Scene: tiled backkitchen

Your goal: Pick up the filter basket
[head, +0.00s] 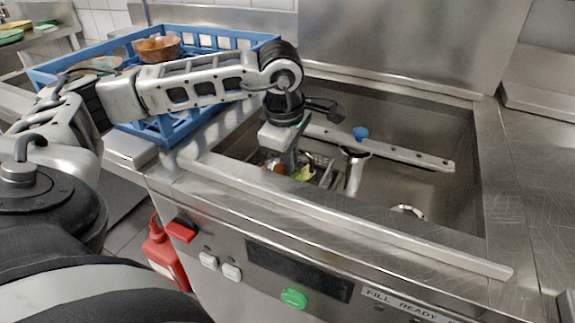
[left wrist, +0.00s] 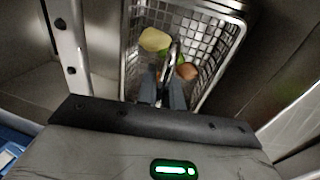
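The filter basket (left wrist: 210,22) is a metal mesh basket with a thin upright handle (left wrist: 171,62) and food scraps inside. In the head view the basket (head: 324,172) is low in the sink, partly hidden by my left gripper and the sink's front rim. My left gripper (left wrist: 165,92) points down over the basket; its two fingers are close together with the handle between them, and they look shut on it. The fingertips are hard to make out in the head view. My right gripper is not in view.
A perforated metal bar (head: 400,152) crosses the sink (head: 440,120), with a blue cap (head: 360,133) near it. A metal tube (head: 354,172) stands right of the basket. A blue crate (head: 225,36) with brown bowls (head: 157,48) is at left. A red bottle (head: 163,250) hangs in front.

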